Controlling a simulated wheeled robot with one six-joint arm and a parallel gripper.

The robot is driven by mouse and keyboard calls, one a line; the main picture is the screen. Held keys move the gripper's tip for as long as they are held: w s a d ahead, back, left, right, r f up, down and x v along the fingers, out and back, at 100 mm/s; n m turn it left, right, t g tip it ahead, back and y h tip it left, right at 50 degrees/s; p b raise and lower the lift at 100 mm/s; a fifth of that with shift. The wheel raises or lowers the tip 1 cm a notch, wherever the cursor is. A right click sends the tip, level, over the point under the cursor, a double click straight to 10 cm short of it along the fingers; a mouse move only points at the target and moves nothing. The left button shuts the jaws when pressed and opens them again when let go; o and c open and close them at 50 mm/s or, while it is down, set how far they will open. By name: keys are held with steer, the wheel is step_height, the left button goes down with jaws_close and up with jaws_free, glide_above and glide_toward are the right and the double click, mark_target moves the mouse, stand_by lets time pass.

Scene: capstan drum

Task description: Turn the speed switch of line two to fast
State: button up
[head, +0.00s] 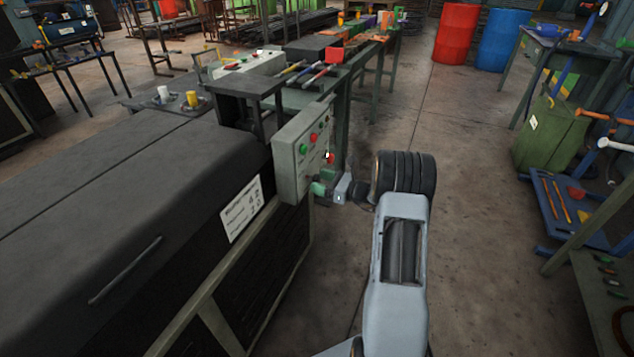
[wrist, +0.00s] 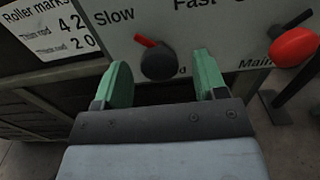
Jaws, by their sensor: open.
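The control panel (head: 288,165) stands at the end of a dark machine in the head view, with green and red buttons on its face. In the wrist view, a round black switch (wrist: 160,62) sits on the panel (wrist: 240,50). Its red pointer is tilted up and left, towards the word "Slow"; "Fast" is printed to the right. Lettering below the switch is mostly hidden. My gripper (wrist: 162,76) is open, its green fingers on either side of the switch; contact cannot be told. It also shows beside the panel in the head view (head: 326,190). No line number is readable.
A red knob (wrist: 294,46) with a black lever sits right of the switch, by the word "Main". A sign (head: 240,209) with roller marks is on the machine (head: 110,190) to the left. Open floor (head: 480,200) lies right of my arm.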

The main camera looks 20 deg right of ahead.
steer(key=shift+x, duration=1)
steer(key=c, duration=0.9)
